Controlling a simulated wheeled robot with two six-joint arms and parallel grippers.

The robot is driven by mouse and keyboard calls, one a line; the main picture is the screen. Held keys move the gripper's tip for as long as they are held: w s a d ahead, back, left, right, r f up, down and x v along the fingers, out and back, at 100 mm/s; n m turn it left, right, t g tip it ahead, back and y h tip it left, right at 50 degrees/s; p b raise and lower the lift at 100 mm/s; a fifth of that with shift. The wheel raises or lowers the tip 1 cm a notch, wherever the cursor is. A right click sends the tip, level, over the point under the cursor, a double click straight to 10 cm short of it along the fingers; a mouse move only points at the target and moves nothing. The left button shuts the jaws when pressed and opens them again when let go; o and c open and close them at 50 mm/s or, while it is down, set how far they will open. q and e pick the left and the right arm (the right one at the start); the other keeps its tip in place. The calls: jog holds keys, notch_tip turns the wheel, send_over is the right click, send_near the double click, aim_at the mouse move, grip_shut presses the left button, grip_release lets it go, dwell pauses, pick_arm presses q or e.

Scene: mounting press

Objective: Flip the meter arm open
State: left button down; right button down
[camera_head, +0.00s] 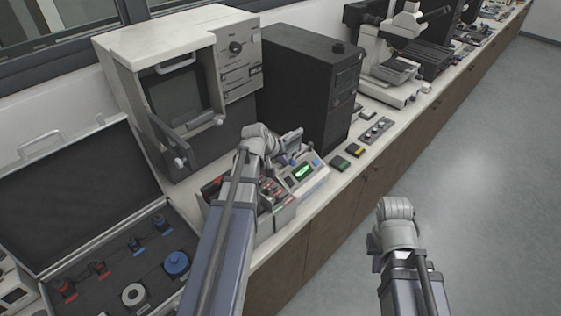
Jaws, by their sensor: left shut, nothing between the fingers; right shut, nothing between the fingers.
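A small light grey meter (312,183) with a lit green display stands on the bench, right of the picture's middle. A blue part shows near its top, but I cannot make out the meter arm or its position. My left gripper (293,137) is shut and empty, above and behind the meter's display as seen here. My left wrist and forearm hide part of the bench beside the meter. My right gripper (397,212) is over the floor in front of the bench, apart from everything, shut and empty; its fingertips are hard to make out.
A box with red parts (275,210) is left of the meter. A black tower (310,90) and a grey-white press cabinet (180,85) stand behind. An open case (75,190) lies left. Small coloured pads (340,162) lie right of the meter. The floor is clear.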

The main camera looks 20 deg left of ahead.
pick_arm(q)
jog(key=shift+d, duration=0.1)
jog(key=shift+s+d+n, duration=0.2)
jog(key=shift+d+n, duration=0.1)
jog(key=shift+d, duration=0.1)
jog(key=w+d+n+y, duration=0.2)
jog(key=d+n, duration=0.2)
jog(key=d, duration=0.3)
jog(key=w+d+n+y, duration=0.3)
jog(key=d+n, duration=0.1)
jog(key=d, duration=0.4)
jog(key=shift+d+g, duration=0.2)
jog(key=shift+g, duration=0.2)
jog(key=shift+w+a, duration=0.1)
jog(key=shift+a, duration=0.05)
dwell(0.7)
jog(key=shift+w+a, duration=0.25)
jog(key=shift+a, duration=0.4)
jog(key=shift+s, duration=0.15)
